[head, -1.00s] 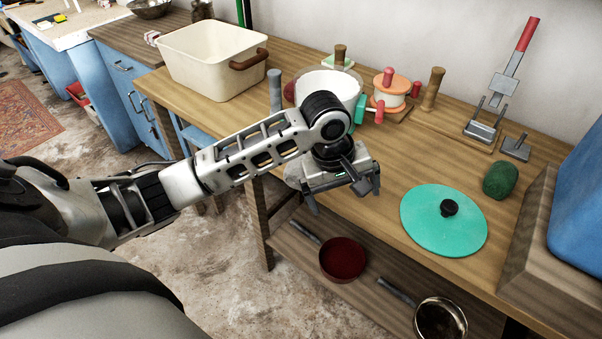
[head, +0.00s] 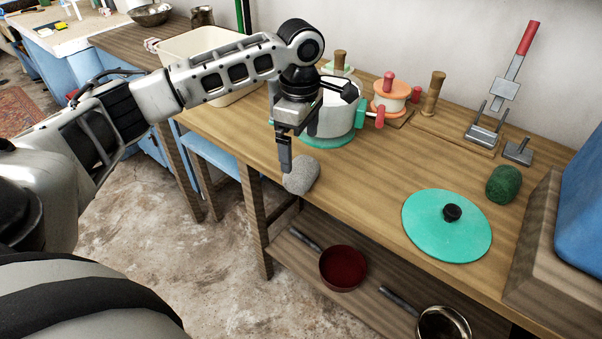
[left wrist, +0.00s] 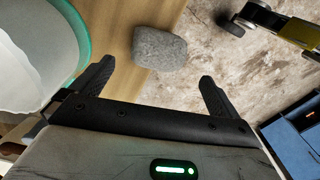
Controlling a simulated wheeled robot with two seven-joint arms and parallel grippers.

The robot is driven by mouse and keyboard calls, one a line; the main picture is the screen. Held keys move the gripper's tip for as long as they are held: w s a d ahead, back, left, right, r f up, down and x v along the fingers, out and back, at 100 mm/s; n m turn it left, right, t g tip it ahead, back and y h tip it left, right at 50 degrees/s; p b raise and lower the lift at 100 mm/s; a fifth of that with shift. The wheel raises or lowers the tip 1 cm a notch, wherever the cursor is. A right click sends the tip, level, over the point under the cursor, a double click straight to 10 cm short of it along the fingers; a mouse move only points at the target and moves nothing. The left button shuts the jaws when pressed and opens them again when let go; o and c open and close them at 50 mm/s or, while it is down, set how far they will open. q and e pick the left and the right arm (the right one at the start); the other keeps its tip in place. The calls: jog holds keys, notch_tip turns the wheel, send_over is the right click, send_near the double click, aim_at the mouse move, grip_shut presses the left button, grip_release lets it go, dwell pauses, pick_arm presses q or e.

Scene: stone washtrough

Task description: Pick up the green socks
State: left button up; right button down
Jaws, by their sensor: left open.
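The green socks (head: 503,184), a dark green roll, lie on the right side of the wooden table in the head view, behind the teal lid. A grey rolled bundle (head: 301,176) lies at the table's front edge; it also shows in the left wrist view (left wrist: 159,49). My left gripper (head: 289,160) points down close to this grey bundle, far to the left of the green socks. In the left wrist view its fingers (left wrist: 156,75) are spread and empty, with the grey bundle beyond them. My right gripper is not in view.
A teal lid (head: 447,226) with a black knob lies on the table. A white pot (head: 334,118) stands behind my left gripper. Metal tools (head: 482,135) stand at the back, and a blue container (head: 583,215) on a wooden block is at the right edge. The table's middle is clear.

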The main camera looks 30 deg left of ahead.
aim_at(301, 163)
pick_arm(q)
jog(key=f, duration=0.6)
jog(key=shift+w+f, duration=0.2)
jog(key=shift+f, duration=0.1)
jog(key=c, duration=1.1)
